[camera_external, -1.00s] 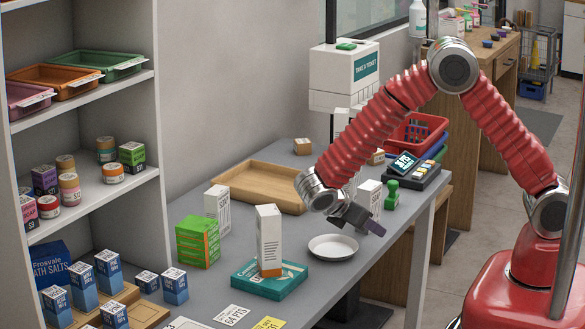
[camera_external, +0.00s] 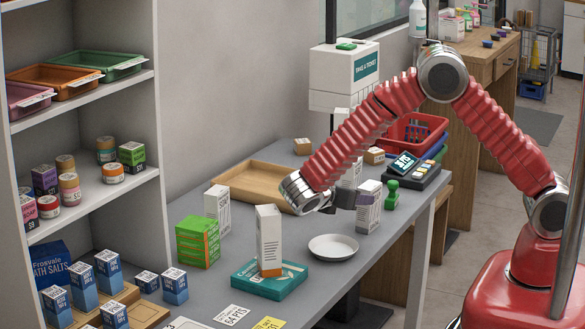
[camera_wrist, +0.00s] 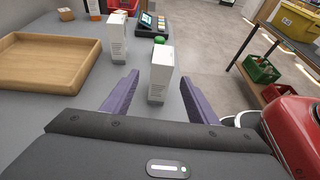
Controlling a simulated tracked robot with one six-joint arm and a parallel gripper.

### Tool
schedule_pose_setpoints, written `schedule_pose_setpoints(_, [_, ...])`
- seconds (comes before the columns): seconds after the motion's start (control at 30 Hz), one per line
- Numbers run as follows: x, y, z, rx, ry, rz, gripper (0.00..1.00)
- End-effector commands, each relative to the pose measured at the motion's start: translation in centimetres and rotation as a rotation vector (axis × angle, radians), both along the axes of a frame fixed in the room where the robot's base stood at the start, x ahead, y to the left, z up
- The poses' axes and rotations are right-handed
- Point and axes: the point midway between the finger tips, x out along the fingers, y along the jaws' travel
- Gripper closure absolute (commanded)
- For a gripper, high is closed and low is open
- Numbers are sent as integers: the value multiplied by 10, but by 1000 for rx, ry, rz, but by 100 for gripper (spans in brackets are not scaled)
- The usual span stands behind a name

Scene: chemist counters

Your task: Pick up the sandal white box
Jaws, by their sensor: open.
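Several tall white boxes stand on the grey counter, and I cannot tell by label which is the sandal one. The nearest white box (camera_wrist: 160,76) stands upright between and just ahead of my open fingers in the wrist view; it also shows in the external view (camera_external: 369,216).
A wooden tray (camera_wrist: 45,88) lies to the left. A white dish (camera_external: 333,247) lies on the counter nearby. A green stamp (camera_external: 391,195) and a card terminal (camera_external: 405,164) are close behind the box. A white-orange box (camera_external: 268,240) stands on a teal box (camera_external: 268,281).

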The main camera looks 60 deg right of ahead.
Motion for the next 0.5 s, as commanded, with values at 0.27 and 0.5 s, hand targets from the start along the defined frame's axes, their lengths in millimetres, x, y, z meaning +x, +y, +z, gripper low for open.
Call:
schedule_pose_setpoints(0.27, [-4, -39, -16, -1, 2, -4, 47])
schedule_pose_setpoints(0.5, [-5, -68, -28, 0, 2, -2, 47])
